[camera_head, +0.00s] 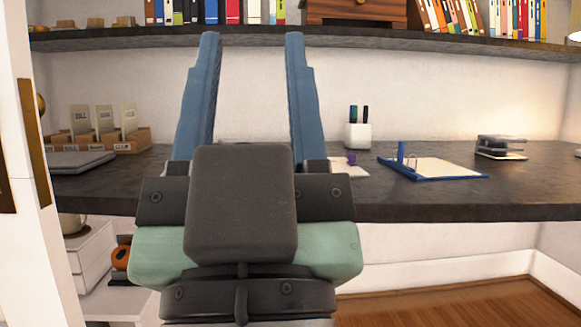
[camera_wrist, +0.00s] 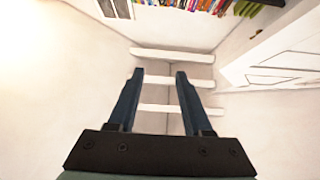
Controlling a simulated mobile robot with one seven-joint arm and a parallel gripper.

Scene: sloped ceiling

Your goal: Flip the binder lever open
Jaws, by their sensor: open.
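A blue binder (camera_head: 464,176) with white paper lies open on the dark desk, right of centre in the head view. Its small blue lever (camera_head: 401,153) stands up at the binder's left side; its exact position is too small to tell. My gripper (camera_head: 253,38) is raised in front of the desk, left of the binder and well apart from it. Its two blue fingers are spread with nothing between them. In the wrist view the gripper (camera_wrist: 159,73) is also open and empty, and the binder is not in that view.
The dark desk (camera_head: 530,180) has a pen cup (camera_head: 357,136), a stapler-like grey object (camera_head: 500,147) and card boxes (camera_head: 130,140). A shelf (camera_head: 400,40) with books runs above. A white door edge (camera_head: 35,150) stands at the left.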

